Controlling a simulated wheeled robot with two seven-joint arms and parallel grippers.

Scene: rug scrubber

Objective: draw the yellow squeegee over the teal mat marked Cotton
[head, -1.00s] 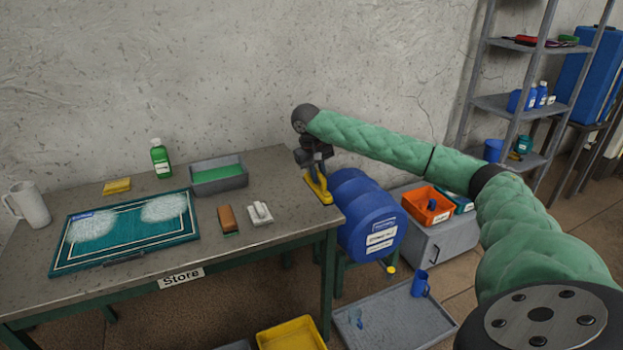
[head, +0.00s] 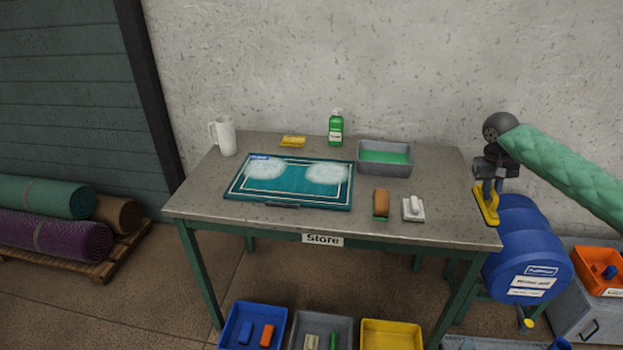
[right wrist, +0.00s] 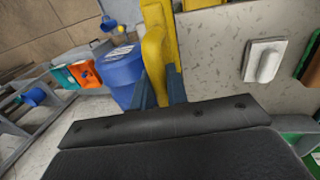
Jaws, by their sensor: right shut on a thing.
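The teal mat (head: 287,193) lies flat on the table, with a white border line and two white foamy patches on it. Its blue label is too small to read. My right gripper (head: 490,186) is shut on the yellow squeegee (head: 486,205) at the table's right edge, right of the mat and apart from it. In the right wrist view the squeegee's yellow handle (right wrist: 154,52) runs between the blue fingers (right wrist: 160,88). My left gripper is out of view.
On the table (head: 330,222) stand a white jug (head: 224,137), yellow sponge (head: 293,141), green bottle (head: 336,130), grey tray (head: 385,171) with green liquid, brown brush (head: 381,201) and white-handled tool (head: 413,209). A blue barrel (head: 525,250) is below the gripper.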

